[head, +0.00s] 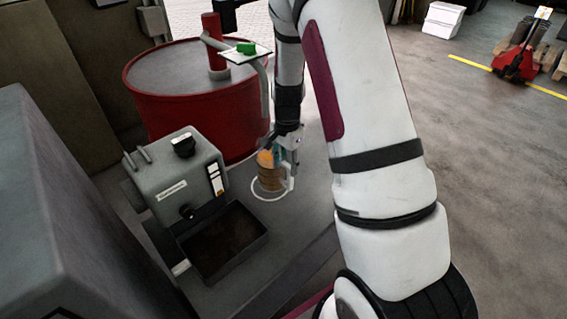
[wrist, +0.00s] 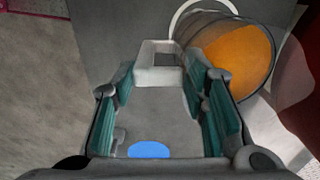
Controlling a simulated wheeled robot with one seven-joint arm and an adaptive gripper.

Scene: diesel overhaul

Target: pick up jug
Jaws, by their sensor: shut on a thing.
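The jug (head: 268,178) is a clear vessel with orange-brown contents, standing upright inside a white ring on the dark surface. In the wrist view the jug (wrist: 238,60) is at the upper right, with its pale square handle (wrist: 158,48) between the tips of the teal finger pads. My gripper (wrist: 161,78) is shut on this handle. In the head view my gripper (head: 287,146) reaches down at the jug's right side and partly covers it.
A red drum (head: 190,110) with a hand pump stands behind. A grey machine (head: 178,180) with a dark tray (head: 222,243) is left of the jug. Open floor lies to the right, with a red pallet truck (head: 515,62) far off.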

